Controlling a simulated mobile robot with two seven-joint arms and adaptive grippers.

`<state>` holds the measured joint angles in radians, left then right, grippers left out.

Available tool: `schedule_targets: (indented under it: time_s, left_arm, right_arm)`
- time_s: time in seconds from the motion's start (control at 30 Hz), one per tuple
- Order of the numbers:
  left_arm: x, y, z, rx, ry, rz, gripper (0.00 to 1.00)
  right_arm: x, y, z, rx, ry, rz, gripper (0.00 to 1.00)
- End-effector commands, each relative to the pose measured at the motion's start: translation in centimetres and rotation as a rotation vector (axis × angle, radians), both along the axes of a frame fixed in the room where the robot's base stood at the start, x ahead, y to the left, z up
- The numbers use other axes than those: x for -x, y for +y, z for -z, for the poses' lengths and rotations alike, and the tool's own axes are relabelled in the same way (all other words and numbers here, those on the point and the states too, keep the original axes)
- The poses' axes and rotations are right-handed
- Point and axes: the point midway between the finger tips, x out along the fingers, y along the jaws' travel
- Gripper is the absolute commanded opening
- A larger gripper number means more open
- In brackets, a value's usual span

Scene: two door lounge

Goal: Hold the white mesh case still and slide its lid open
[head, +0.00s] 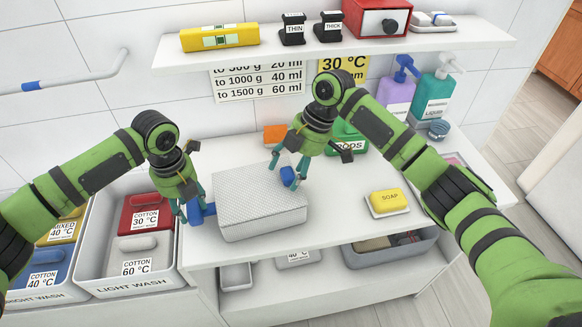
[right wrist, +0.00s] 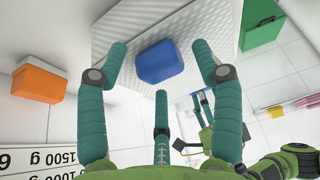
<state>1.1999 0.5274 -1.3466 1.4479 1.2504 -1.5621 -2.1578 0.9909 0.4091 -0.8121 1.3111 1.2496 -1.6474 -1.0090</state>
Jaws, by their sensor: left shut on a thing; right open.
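The white mesh case (head: 262,213) lies on the white counter, and its lid appears closed, with a blue knob (head: 289,180) on it. The knob also shows in the right wrist view (right wrist: 160,62). My left gripper (head: 192,209) is shut on a blue handle (head: 208,210) at the case's left side. My right gripper (head: 288,172) is open over the lid. In the right wrist view its teal fingers stand spread on both sides of the knob, with visible gaps.
A yellow soap (head: 389,202) sits right of the case. A green pods box (head: 346,136) and an orange block (head: 275,133) stand behind it. A shelf (head: 330,47) with a yellow level and boxes hangs above. Laundry bins (head: 130,283) stand at lower left.

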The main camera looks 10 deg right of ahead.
Motion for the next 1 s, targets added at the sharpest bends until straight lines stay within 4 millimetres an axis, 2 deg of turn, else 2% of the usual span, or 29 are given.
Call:
schedule_targets:
  time_s: [0.17,0.2,0.27,0.3,0.33,0.67,0.77,1.0]
  left_arm:
    - [0.0,0.2,0.1,-0.003,-0.001,-0.003,0.19]
    - [0.0,0.1,0.1,-0.003,-0.001,-0.003,0.19]
    - [0.0,0.1,0.1,-0.003,-0.001,-0.003,0.19]
    - [0.0,0.1,0.1,-0.003,0.000,-0.003,0.19]
    - [0.0,0.1,0.1,-0.003,-0.001,-0.003,0.19]
    - [0.0,0.1,0.1,-0.002,0.000,-0.002,0.19]
    - [0.0,0.1,0.1,-0.002,0.000,-0.002,0.19]
    - [0.0,0.2,0.1,-0.004,0.000,-0.002,0.19]
  right_arm:
    - [0.0,0.0,0.0,0.000,0.000,0.000,0.67]
    - [0.0,0.0,0.0,0.000,0.000,0.000,0.51]
    - [0.0,0.0,0.0,0.000,0.000,0.000,0.27]
    - [0.0,0.0,0.0,0.000,0.000,0.000,0.11]
    - [0.0,0.0,0.0,0.000,0.000,0.000,0.00]
    - [-0.1,-0.6,0.0,0.000,0.000,0.001,0.00]
    - [-0.3,-2.0,0.0,0.001,0.001,0.004,0.00]
    - [-0.8,-7.6,-0.1,0.002,0.002,0.009,0.00]
